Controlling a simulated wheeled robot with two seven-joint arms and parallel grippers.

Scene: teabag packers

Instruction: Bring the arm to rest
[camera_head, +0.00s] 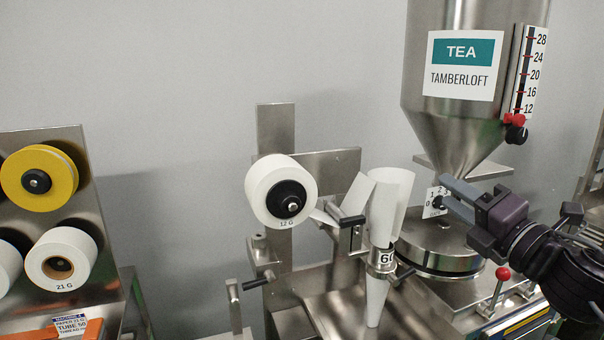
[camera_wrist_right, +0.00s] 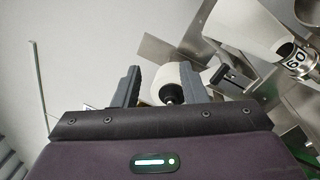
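My right gripper (camera_head: 446,196) comes in from the right in the head view, in front of the lower part of the tea hopper (camera_head: 455,60). Its two fingers are apart with nothing visible between them. In the right wrist view, the fingers of this gripper (camera_wrist_right: 158,84) are also spread. A white paper roll (camera_wrist_right: 182,76) shows between and beyond them, apart from the fingers. A small numbered dial plate (camera_head: 431,203) is behind the fingertips and partly hidden. My left gripper is not in view.
A paper roll marked 12 G (camera_head: 262,184) and a white forming tube (camera_head: 388,205) stand left of the gripper. A red-knobbed lever (camera_head: 502,274) is below it. A rack with a yellow roll (camera_head: 62,170) stands far left. The wall area between is clear.

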